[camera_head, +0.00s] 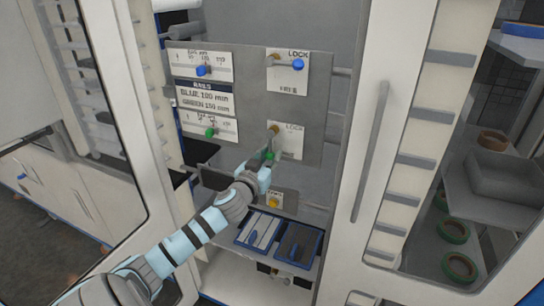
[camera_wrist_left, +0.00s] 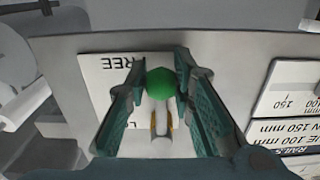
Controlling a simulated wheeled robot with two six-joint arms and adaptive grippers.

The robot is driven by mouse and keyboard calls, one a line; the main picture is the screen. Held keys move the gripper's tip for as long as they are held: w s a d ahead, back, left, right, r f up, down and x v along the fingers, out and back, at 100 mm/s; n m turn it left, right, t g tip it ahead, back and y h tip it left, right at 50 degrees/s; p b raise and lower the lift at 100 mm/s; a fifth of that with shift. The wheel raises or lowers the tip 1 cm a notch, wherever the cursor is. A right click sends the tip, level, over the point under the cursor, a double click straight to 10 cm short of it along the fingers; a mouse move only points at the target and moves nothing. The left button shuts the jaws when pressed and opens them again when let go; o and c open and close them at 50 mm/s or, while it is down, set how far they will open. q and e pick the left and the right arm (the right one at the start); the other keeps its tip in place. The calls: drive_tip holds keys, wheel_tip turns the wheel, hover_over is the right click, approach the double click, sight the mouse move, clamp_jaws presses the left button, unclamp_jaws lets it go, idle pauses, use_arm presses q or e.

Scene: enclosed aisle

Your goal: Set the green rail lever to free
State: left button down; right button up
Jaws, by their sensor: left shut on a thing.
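The green rail lever (camera_head: 270,156) is on the lower right plate (camera_head: 291,141) of the grey panel, marked LOCK at its top. Its arm points down from the pivot (camera_head: 274,128). My left gripper (camera_head: 265,167) is shut on its knob. In the left wrist view the green knob (camera_wrist_left: 161,83) sits between the two fingers of the left gripper (camera_wrist_left: 158,72). The plate lettering is upside down there, and the knob lies towards the FREE end (camera_wrist_left: 120,62). The fingers partly hide the plate. My right gripper is not in view.
A blue lever (camera_head: 298,64) points right on the plate above. Blue (camera_head: 202,71) and green (camera_head: 210,133) sliders are at the left of the panel. A yellow knob (camera_head: 273,202) and blue-edged trays (camera_head: 298,243) are below. White door frames (camera_head: 400,110) flank the opening.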

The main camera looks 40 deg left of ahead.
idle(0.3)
use_arm(q)
drive_tip(key=c, duration=1.3)
unclamp_jaws()
drive_tip(key=shift+s+a, duration=0.1)
drive_tip(key=shift+a, duration=0.05)
drive_tip(key=shift+c, duration=0.2)
drive_tip(key=v, duration=1.2)
